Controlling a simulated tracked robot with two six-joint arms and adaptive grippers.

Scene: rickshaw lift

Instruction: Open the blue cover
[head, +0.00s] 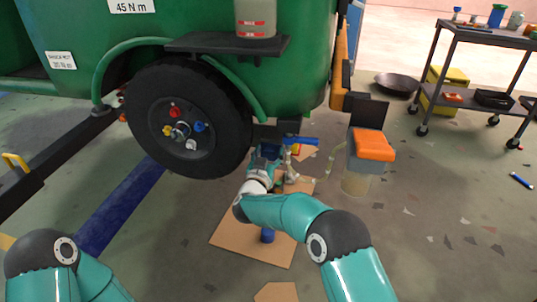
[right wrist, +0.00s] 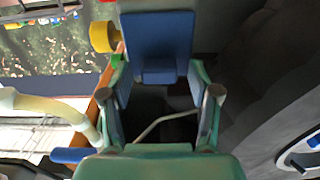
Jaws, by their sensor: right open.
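The blue cover (right wrist: 158,35) shows in the right wrist view as an upright blue panel with a small raised blue block low on its face. My right gripper (right wrist: 157,72) is open, with one fingertip on each side of the block; I cannot tell whether they touch it. In the head view my right gripper (head: 268,151) reaches beneath the green rickshaw body (head: 290,85), just right of the black wheel (head: 187,118). I cannot make out the cover there. My left arm shows only at the lower left; its gripper is out of view.
A blue bar (head: 301,141) sticks out beside my right gripper. A grey stand with an orange top (head: 374,145) stands to its right. Cardboard (head: 250,240) lies on the floor below. A tool trolley (head: 492,38) stands at the upper right. Floor between is mostly clear.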

